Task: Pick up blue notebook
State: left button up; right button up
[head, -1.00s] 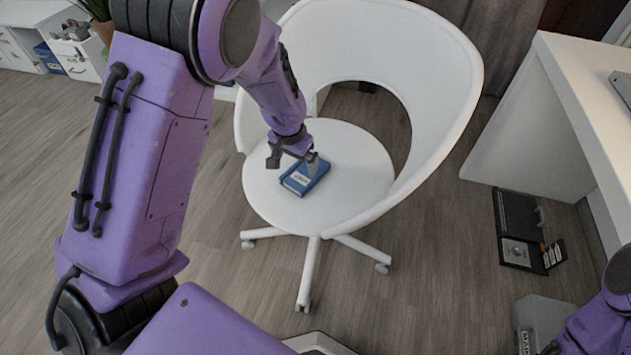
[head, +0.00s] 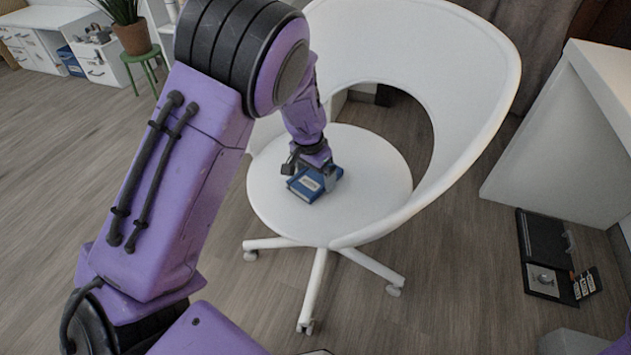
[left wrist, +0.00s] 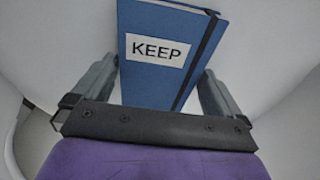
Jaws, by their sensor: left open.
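The blue notebook (head: 311,184) lies on the white seat of the swivel chair (head: 375,180). In the left wrist view the notebook (left wrist: 168,85) shows a white label reading "KEEP" and a dark elastic band near its right edge. My left gripper (head: 311,176) is right at the notebook, above the seat. In the left wrist view its open fingers (left wrist: 158,85) stand on either side of the notebook's near part. I cannot tell whether either finger touches it. My right gripper is not in view.
The chair's curved white back (head: 430,60) rises behind and right of the seat. A white desk (head: 590,120) stands at right, with dark items (head: 545,260) on the floor beneath. A potted plant on a green stool (head: 135,38) is at the back left. The wooden floor at left is clear.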

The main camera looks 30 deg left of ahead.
pick_arm(q)
jog(key=shift+r, duration=0.1)
jog(key=shift+c, duration=0.3)
jog(key=c, duration=0.8)
jog(key=shift+r, duration=0.1)
